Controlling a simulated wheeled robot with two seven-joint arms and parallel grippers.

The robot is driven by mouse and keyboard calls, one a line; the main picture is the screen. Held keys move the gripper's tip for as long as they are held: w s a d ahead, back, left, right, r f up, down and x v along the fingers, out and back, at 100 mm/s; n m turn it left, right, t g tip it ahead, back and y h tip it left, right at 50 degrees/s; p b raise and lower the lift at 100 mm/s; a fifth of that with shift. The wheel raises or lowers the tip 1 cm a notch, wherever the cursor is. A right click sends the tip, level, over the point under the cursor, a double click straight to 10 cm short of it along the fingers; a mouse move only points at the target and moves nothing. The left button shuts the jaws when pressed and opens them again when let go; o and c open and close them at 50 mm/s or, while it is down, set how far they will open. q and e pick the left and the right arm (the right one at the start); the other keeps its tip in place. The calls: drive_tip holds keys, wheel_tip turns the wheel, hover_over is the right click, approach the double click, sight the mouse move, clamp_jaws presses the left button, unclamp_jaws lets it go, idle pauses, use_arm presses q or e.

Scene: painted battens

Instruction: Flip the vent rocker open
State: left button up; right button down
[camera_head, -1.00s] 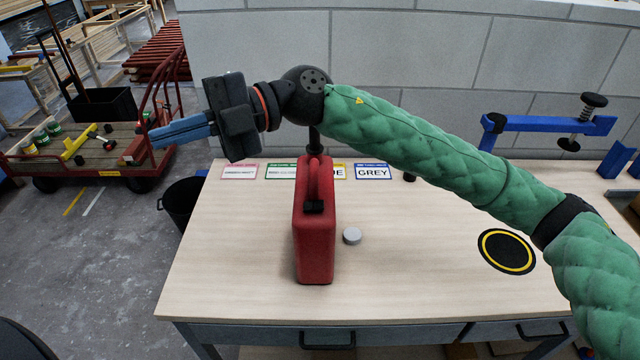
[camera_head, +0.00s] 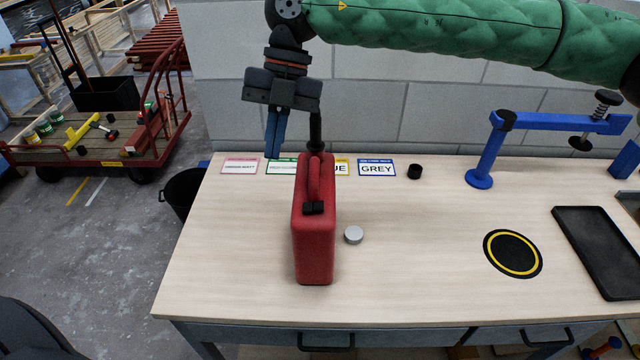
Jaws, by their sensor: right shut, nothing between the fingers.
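A red can (camera_head: 313,235) stands upright on the workbench, with a red handle on top and a black spout (camera_head: 316,130) rising at its far end. A small black piece (camera_head: 313,208) sits on the can's near top edge; it looks like the vent rocker, but I cannot tell its position. My right gripper (camera_head: 272,154) points down with its blue fingers shut and empty. It shows just left of the spout and above the label cards, apart from the black piece. My left gripper is not in view.
On the workbench (camera_head: 230,270) are a grey disc (camera_head: 353,234), a black cap (camera_head: 415,171), label cards (camera_head: 376,168), a yellow-ringed black pad (camera_head: 512,254), a black tray (camera_head: 605,250) and a blue clamp stand (camera_head: 487,160).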

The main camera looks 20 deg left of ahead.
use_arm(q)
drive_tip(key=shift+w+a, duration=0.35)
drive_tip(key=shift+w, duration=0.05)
use_arm(e)
drive_tip(key=w+d+r+m+t+h, duration=0.1)
drive_tip(key=w+d+r+t+h, duration=0.1)
drive_tip(key=w+d, duration=0.2)
drive_tip(key=shift+w+h, duration=0.3)
drive_tip(key=shift+w, duration=0.4)
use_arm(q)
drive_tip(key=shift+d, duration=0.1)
use_arm(e)
drive_tip(key=p, duration=0.7)
hover_over(320, 206)
drive_tip(key=f, duration=1.2)
drive_tip(key=shift+w+a, duration=0.4)
drive_tip(key=shift+d+f, duration=0.15)
drive_tip(key=shift+f, duration=0.65)
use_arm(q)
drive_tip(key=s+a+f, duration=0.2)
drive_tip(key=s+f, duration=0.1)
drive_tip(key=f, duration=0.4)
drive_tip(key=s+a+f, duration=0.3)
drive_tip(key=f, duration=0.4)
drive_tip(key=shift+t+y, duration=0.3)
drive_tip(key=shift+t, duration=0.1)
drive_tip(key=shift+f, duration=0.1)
use_arm(e)
drive_tip(key=shift+f, duration=0.1)
